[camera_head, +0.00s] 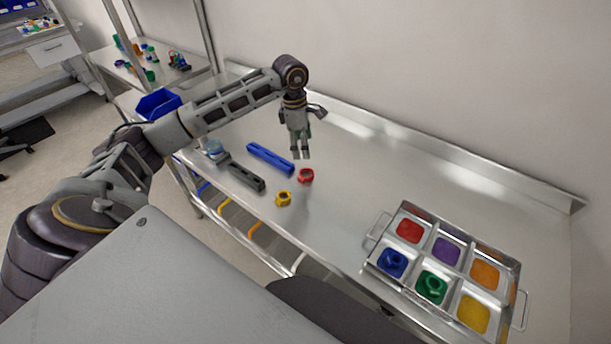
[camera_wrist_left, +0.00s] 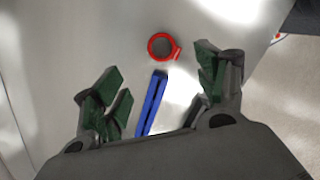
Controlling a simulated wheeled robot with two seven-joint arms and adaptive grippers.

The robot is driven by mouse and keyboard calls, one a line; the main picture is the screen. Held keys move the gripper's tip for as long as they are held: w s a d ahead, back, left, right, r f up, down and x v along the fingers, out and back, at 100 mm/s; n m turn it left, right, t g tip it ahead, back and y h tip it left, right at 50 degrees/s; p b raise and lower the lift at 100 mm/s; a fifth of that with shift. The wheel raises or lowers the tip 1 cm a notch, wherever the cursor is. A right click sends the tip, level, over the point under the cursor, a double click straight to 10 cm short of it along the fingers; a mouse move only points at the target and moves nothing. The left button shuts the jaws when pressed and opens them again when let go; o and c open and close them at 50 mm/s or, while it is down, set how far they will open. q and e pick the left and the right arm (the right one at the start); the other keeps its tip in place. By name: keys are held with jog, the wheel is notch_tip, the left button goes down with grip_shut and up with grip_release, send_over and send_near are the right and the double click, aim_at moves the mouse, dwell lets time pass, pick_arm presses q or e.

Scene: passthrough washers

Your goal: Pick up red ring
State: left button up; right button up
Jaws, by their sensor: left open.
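The red ring (camera_head: 306,176) lies on the metal table, just beyond the yellow ring and right of the blue bar. It also shows in the left wrist view (camera_wrist_left: 162,46), ahead of the fingers and between their lines. My left gripper (camera_head: 302,155) points down above the table, a little behind the red ring in the head view. In the left wrist view its green-padded fingers (camera_wrist_left: 160,85) are apart with nothing between them touching. My right gripper is not in view.
A blue bar (camera_head: 270,159), a dark grey bar (camera_head: 247,177) and a yellow ring (camera_head: 283,198) lie near the red ring. A metal tray (camera_head: 371,244) with coloured compartments stands at the right, with a blue ring (camera_head: 394,262) and a green ring (camera_head: 432,287) in it. The table's back right is clear.

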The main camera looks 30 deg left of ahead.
pick_arm(q)
send_over(307, 176)
jog(key=shift+s+a+f+p, duration=0.1)
jog(key=shift+a+f+p, duration=0.1)
jog(key=shift+f, duration=1.45)
jog(key=shift+s+a+f+p, duration=0.1)
jog(key=shift+a+f+p, duration=0.1)
jog(key=shift+f, duration=1.45)
jog(key=shift+s+d+f+p, duration=0.15)
jog(key=shift+f+p, duration=0.35)
jog(key=shift+f, duration=2.1)
jog(key=c, duration=0.8)
